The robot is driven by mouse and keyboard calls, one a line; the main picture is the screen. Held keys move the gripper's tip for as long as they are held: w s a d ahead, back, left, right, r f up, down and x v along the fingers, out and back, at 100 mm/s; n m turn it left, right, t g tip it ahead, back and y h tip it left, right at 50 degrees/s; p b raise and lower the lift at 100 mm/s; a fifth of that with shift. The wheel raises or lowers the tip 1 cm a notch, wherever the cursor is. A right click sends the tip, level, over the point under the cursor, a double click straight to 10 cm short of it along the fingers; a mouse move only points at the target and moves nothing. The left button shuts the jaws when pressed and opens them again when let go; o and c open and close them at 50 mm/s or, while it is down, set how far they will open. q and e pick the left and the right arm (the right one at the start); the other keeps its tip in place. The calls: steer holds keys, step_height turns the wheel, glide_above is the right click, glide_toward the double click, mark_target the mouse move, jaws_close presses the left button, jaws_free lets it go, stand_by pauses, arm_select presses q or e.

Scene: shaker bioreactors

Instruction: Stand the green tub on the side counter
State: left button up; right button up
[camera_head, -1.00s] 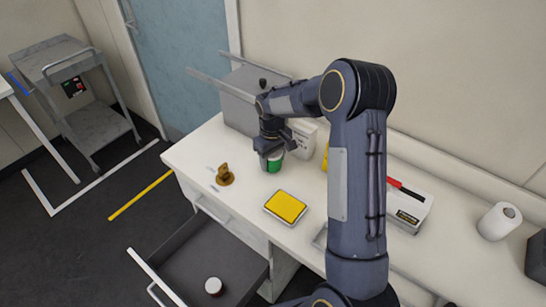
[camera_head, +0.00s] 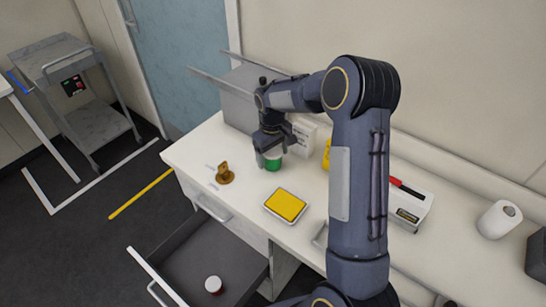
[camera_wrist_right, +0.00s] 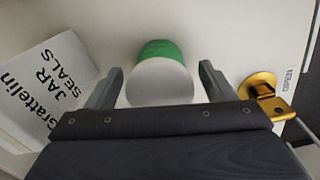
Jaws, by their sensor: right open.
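The green tub (camera_head: 272,163), with a pale lid, stands upright on the white counter (camera_head: 232,203). My right gripper (camera_head: 270,148) is just above and around its top in the head view. In the right wrist view the tub (camera_wrist_right: 160,52) shows its white lid and green side between the two fingers (camera_wrist_right: 160,88) of my open right gripper. A gap shows between each finger and the tub. My left gripper is not in view.
A brass piece (camera_head: 225,174) stands left of the tub, and a yellow-topped tray (camera_head: 285,205) lies in front. A white box (camera_head: 302,138) labelled jar seals is close behind. An open drawer (camera_head: 205,262) holds a small white-lidded jar (camera_head: 213,285).

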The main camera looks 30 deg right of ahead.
mark_target(272, 151)
step_height(272, 151, up, 10)
steer(key=shift+a+r+b, duration=0.1)
steer(key=shift+r+b, duration=0.05)
steer(key=shift+b, duration=0.35)
steer(key=s+a+r+m+t+y, duration=0.1)
steer(key=s+a+r, duration=0.15)
steer(key=s, duration=0.45)
steer(key=s+a+r+m+t+y, duration=0.15)
steer(key=s+r, duration=0.25)
steer(key=s, duration=0.4)
steer(key=s+a+f+t, duration=0.1)
steer(key=s+a+f, duration=0.1)
steer(key=s, duration=0.5)
steer(key=s+a+f+m+t+y, duration=0.1)
steer(key=s+a+f+t, duration=0.1)
steer(key=s+a, duration=0.3)
steer(key=shift+s+a, duration=0.2)
steer(key=shift+s, duration=0.8)
steer(key=shift+y, duration=0.25)
